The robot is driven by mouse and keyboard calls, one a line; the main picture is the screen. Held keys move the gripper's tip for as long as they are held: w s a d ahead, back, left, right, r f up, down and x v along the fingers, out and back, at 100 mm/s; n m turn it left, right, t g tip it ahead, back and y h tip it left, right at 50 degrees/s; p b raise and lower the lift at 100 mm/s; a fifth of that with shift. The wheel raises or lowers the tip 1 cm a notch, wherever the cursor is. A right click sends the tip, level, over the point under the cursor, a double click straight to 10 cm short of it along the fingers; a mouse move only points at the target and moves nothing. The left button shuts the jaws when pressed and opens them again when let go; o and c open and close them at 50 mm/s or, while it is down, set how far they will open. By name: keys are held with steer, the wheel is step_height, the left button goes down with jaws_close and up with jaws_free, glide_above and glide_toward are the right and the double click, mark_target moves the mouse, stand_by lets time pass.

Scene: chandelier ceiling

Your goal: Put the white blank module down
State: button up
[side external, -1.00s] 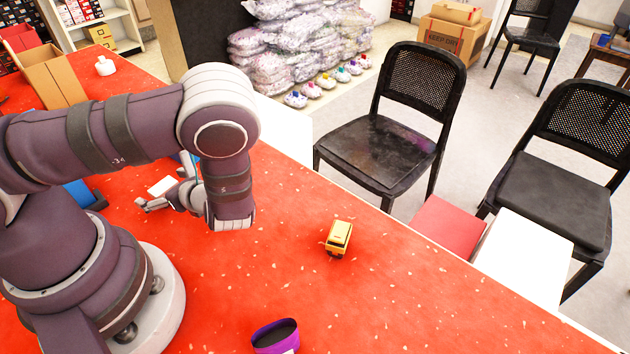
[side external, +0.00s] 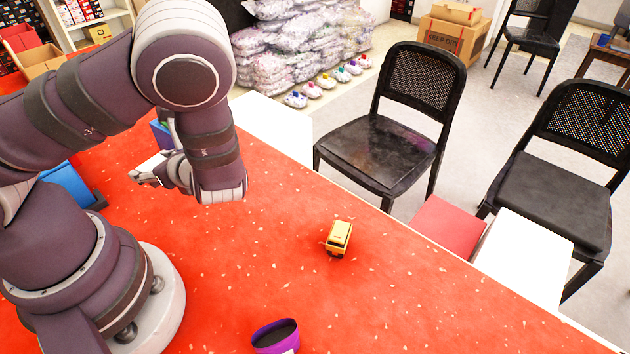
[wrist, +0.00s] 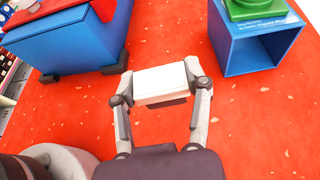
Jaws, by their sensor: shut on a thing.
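The white blank module (wrist: 161,83) is a small white block. My gripper (wrist: 160,88) is shut on it, with one finger at each end. In the wrist view red table surface shows all around the module, and I cannot tell its exact height above it. In the side external view my gripper (side external: 152,174) is left of centre, beyond my forearm. The module (side external: 150,163) shows there as a white patch, partly hidden by the fingers.
A blue bin (wrist: 75,45) stands left of the module, and an open blue box (wrist: 232,58) with a green piece (wrist: 255,8) on top stands right. A yellow toy (side external: 339,237) and a purple cup (side external: 275,339) sit on the red table (side external: 420,300), with free room around them.

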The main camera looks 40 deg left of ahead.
step_height(320, 180, up, 10)
steer(key=shift+f, duration=0.15)
steer(key=shift+w+r, duration=0.15)
steer(key=shift+r, duration=0.15)
steer(key=w+d+f+m+t+h, duration=0.3)
steer(key=w+d+m+t+h, duration=0.1)
steer(key=w+d+m+t, duration=0.3)
steer(key=w+d+f+m+t+h, duration=0.4)
steer(key=w+d+m+t, duration=0.3)
steer(key=d, duration=0.4)
steer(key=shift+w+d+m+t+h, duration=0.4)
steer(key=shift+m+h, duration=0.2)
steer(key=shift+m, duration=0.4)
steer(key=d+m+h, duration=0.2)
steer(key=d, duration=0.2)
steer(key=w+d+r+m+h, duration=0.1)
steer(key=d+m+h, duration=0.1)
steer(key=d+h, duration=0.1)
steer(key=d+r+m+h, duration=0.1)
steer(key=d+m+h, duration=0.1)
steer(key=d, duration=0.2)
steer(key=shift+w+d+m+h, duration=0.3)
steer(key=shift+w+d+h, duration=0.05)
steer(key=shift+h, duration=0.05)
step_height(320, 180, up, 5)
steer(key=m+g+h, duration=0.3)
steer(key=m+h, duration=0.3)
glide_above(427, 296)
step_height(427, 296, down, 15)
